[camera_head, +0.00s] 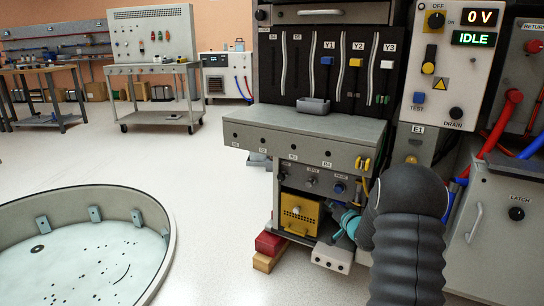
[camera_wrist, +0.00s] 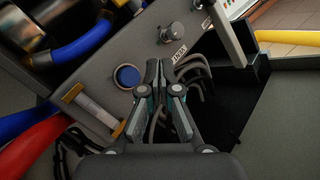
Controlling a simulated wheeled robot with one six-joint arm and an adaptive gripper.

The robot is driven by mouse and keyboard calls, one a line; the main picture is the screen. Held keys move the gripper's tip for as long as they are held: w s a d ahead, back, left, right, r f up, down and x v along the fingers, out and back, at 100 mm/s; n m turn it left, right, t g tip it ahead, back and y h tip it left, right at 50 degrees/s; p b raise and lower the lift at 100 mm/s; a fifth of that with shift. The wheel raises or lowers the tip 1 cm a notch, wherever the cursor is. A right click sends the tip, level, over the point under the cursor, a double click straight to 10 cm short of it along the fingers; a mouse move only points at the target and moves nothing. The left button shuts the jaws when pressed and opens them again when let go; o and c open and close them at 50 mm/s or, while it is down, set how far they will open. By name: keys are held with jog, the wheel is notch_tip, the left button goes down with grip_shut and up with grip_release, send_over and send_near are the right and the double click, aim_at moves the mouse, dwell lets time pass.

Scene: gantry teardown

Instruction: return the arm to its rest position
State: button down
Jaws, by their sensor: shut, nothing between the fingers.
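My gripper (camera_wrist: 157,68) is shut, with its two fingertips together and nothing seen between them. In the wrist view it is in front of a grey panel (camera_wrist: 130,55) with a blue round button (camera_wrist: 127,76) and a metal knob (camera_wrist: 172,33). In the head view my gripper (camera_head: 343,220) is beside the lower right of the grey machine's front, right of a yellow box (camera_head: 299,214). My dark ribbed arm reaches in from the lower right and hides part of the machine. I cannot tell whether the fingertips touch anything.
The grey bench ledge (camera_head: 300,128) overhangs the lower panel. Dark cables (camera_wrist: 195,72) hang close beside the fingers. Red and blue hoses (camera_head: 508,120) run at the right. A round tank (camera_head: 168,245) stands at lower left. The floor (camera_head: 200,165) between is clear.

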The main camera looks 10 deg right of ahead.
jog(key=s+d+f+n+g+h, duration=0.1)
jog(key=s+d+f+g+h, duration=0.3)
jog(key=f, duration=0.5)
jog(key=s+g, duration=0.5)
jog(key=s, duration=0.5)
jog(key=s+a+r+n+g+y+p, duration=0.1)
jog(key=s+a+r+n+p, duration=0.1)
jog(key=s+a+r, duration=1)
jog(key=s+a+r+n+y+p, duration=0.1)
jog(key=s+a+r+n+p, duration=0.2)
jog(key=s+a+r, duration=1)
jog(key=s+r+p, duration=0.1)
jog(key=s+r, duration=0.2)
jog(key=s, duration=0.5)
jog(key=shift+g, duration=0.4)
